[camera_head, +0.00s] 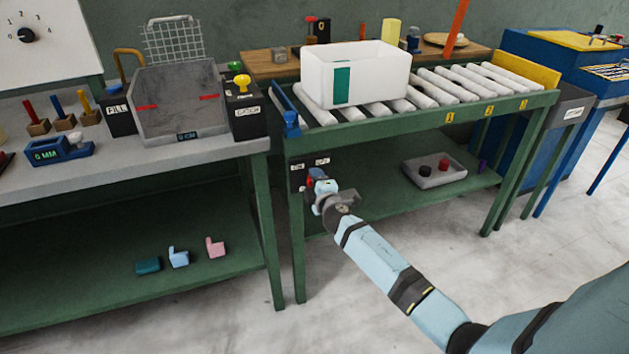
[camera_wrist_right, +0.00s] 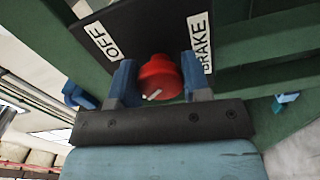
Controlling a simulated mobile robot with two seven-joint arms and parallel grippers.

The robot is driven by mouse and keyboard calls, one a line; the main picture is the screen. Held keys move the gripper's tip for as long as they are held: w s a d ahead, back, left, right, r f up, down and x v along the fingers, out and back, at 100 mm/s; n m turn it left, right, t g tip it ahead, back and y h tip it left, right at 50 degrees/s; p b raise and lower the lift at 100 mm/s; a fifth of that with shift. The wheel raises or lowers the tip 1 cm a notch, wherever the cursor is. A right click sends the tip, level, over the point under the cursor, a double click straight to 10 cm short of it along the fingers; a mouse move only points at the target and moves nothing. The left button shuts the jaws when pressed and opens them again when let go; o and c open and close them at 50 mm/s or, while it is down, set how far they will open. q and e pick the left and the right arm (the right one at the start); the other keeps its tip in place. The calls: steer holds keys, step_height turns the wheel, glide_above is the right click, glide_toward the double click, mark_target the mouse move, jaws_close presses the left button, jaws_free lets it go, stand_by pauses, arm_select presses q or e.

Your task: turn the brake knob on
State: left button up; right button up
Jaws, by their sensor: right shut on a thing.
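The red brake knob (camera_wrist_right: 160,74) sits on a black panel (camera_wrist_right: 140,32) between the labels OFF (camera_wrist_right: 104,41) and BRAKE (camera_wrist_right: 200,42). In the right wrist view a short white mark shows on the knob's lower edge; which label it points to I cannot tell. My right gripper (camera_wrist_right: 160,82) is shut on the knob, with a blue finger on either side. In the head view my right gripper (camera_head: 316,180) reaches the panel at the roller table's front left leg and mostly hides the knob. My left gripper is not in view.
The green roller table (camera_head: 420,122) carries a white box (camera_head: 358,76) above the panel. A grey tray (camera_head: 432,178) with red and black pieces lies on its lower shelf. A workbench (camera_head: 200,150) stands close at left. The floor in front is clear.

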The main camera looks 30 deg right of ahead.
steer(key=shift+n, duration=0.8)
steer(key=o, duration=0.9)
steer(key=shift+s, duration=0.15)
